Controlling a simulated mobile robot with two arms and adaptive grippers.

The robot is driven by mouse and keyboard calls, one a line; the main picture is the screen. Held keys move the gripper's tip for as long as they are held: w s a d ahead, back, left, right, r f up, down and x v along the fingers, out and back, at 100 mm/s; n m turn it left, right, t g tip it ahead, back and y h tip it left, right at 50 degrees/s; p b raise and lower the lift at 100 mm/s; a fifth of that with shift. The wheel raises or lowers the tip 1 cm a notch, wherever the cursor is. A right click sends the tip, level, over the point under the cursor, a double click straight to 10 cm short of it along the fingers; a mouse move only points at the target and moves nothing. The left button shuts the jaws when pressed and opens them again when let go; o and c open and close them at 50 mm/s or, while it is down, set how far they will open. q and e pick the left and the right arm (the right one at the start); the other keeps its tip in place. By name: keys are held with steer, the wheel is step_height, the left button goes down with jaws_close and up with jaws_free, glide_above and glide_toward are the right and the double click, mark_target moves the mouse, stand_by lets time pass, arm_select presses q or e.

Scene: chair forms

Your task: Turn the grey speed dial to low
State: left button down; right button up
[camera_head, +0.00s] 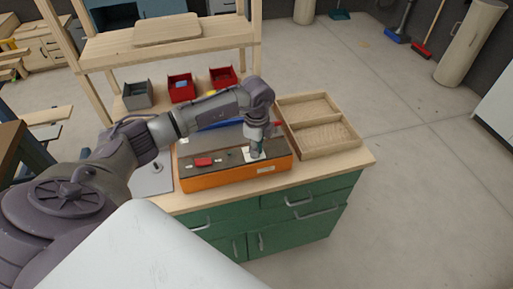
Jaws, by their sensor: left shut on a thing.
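An orange machine (230,179) with a dark top panel sits on the wooden bench top. A red part (203,162) shows on the left of its panel. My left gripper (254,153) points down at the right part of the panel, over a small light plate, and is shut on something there. The grey speed dial is hidden by the gripper, so I cannot make out its setting. My right gripper is not in view.
A wooden divided tray (345,138) lies to the right of the machine. Red bins (181,88) and a grey bin (137,96) stand behind, under a wooden shelf (160,42). A green cabinet (290,212) is below the bench top. The floor at right is mostly clear.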

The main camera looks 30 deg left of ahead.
arm_select(q)
steer(key=shift+w+n, duration=0.1)
steer(key=shift+n, duration=0.3)
steer(key=c, duration=1.2)
jaws_free()
steer(key=shift+r, duration=0.15)
step_height(320, 180, up, 12)
steer(key=shift+f, duration=0.1)
